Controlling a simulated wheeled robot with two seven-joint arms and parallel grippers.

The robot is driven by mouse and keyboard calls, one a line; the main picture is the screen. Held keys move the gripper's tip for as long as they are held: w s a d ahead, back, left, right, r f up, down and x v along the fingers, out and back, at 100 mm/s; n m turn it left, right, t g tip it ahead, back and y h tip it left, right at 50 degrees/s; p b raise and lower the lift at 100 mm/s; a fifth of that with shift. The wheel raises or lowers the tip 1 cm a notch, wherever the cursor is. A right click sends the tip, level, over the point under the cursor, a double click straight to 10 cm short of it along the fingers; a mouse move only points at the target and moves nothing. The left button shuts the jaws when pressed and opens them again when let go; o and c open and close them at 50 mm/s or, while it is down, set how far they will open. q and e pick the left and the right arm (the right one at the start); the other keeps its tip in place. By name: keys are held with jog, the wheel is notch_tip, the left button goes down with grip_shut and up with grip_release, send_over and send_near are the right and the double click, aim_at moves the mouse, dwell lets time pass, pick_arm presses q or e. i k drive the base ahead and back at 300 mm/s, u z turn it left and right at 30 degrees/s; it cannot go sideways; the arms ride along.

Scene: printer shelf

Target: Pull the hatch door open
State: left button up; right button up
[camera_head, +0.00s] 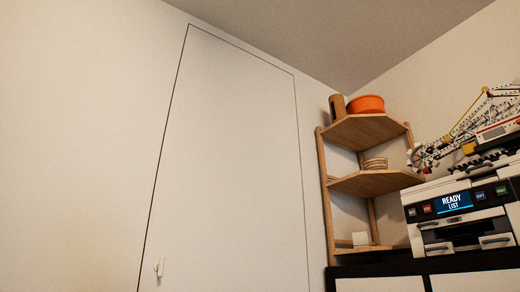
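The hatch door (230,165) is a tall white panel, flush with the white wall and outlined by a thin dark seam. It looks shut. A small white handle (160,267) sits low on the door, near its left edge. Neither of my grippers shows in the head view, so nothing is seen touching the door or the handle.
A wooden corner shelf (366,183) stands right of the door, holding an orange bowl (366,104) and small items. A printer (462,212) with a lit screen sits on a dark-topped cabinet (380,285) at right. The wall left of the door is bare.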

aim_at(226, 214)
jog(key=u, duration=0.5)
jog(key=i, duration=1.2)
jog(key=z, duration=0.65)
